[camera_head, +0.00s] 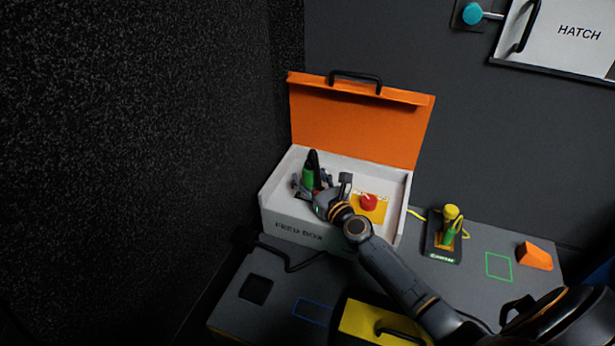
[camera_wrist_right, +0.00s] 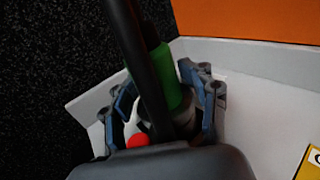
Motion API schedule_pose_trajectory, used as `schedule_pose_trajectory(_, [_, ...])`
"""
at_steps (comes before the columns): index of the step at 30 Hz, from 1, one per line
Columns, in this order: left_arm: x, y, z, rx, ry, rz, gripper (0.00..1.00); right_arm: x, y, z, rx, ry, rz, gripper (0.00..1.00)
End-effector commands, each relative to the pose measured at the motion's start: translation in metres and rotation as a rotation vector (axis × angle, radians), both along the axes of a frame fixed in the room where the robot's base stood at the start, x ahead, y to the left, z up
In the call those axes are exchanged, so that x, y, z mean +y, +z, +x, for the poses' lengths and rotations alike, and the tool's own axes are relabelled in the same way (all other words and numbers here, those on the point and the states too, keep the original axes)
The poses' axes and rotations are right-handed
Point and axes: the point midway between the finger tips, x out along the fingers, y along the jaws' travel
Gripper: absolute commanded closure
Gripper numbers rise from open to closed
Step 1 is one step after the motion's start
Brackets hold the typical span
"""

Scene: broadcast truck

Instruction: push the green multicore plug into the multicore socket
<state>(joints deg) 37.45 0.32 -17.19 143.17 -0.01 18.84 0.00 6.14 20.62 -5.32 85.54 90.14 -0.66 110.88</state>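The green multicore plug (camera_head: 308,178) stands roughly upright inside the open feed box (camera_head: 290,213), with a black top and cable above it. In the right wrist view the green body (camera_wrist_right: 172,85) lies between the two fingers, partly behind the black cable. My right gripper (camera_head: 312,187) reaches into the box from the right, and its fingers appear closed around the plug. A pale grey round part shows below the green body in the wrist view. I cannot make out the multicore socket or whether the plug touches it. My left gripper is not in view.
A red button (camera_head: 369,202) on a yellow plate is right of the gripper. The box's orange lid (camera_head: 355,125) stands open behind. A black holder (camera_head: 442,252) with a yellow-and-green piece, an orange wedge (camera_head: 535,256) and a yellow case (camera_head: 372,325) are nearby. A dark wall is left.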

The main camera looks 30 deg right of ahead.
Motion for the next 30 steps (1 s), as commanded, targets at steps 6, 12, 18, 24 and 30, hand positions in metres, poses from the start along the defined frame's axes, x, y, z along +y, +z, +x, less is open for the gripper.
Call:
schedule_pose_trajectory(6, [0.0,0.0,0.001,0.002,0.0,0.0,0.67,0.0,0.0,0.0,0.0,0.0,0.0,0.4])
schedule_pose_trajectory(12, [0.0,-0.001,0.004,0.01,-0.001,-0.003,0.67,0.001,-0.001,-0.008,0.001,0.001,0.004,0.4])
schedule_pose_trajectory(18, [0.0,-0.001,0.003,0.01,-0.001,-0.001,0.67,-0.003,-0.002,-0.044,0.003,0.0,0.001,0.4])
schedule_pose_trajectory(24, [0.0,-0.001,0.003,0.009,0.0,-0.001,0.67,-0.006,-0.001,-0.086,0.004,0.0,-0.001,0.4])
schedule_pose_trajectory(30, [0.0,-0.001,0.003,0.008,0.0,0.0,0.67,-0.007,-0.001,-0.111,0.003,0.0,0.005,0.4])
